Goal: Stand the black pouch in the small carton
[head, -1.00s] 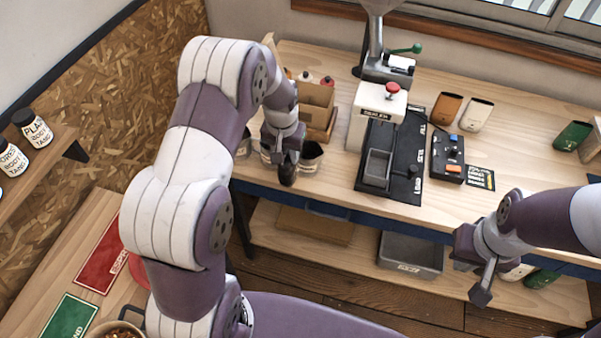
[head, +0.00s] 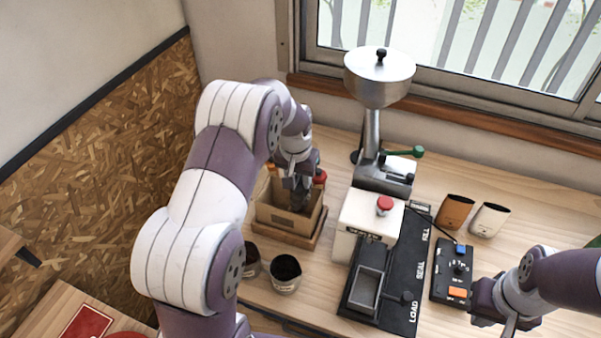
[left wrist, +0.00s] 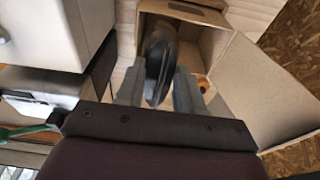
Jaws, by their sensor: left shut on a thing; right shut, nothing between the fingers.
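The small carton (head: 283,237) is an open brown box with its flaps up, on the table left of the sealer. My left gripper (head: 299,197) reaches down over its opening. In the left wrist view the black pouch (left wrist: 158,65) is gripped between the fingers of my left gripper (left wrist: 157,90), its far end at the mouth of the carton (left wrist: 212,47). How deep the pouch reaches inside I cannot tell; the gripper and carton walls hide its lower part in the head view. My right gripper (head: 512,325) is shut and empty at the lower right.
The sealer (head: 367,222) with a red button stands right of the carton on a black mat (head: 408,275). A grinder (head: 385,175) stands behind. Two dark-filled cups (head: 286,273) sit in front. Red- and orange-capped bottles (head: 320,177) are close beside the carton. Brown (head: 455,212) and white (head: 490,220) pouches stand right.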

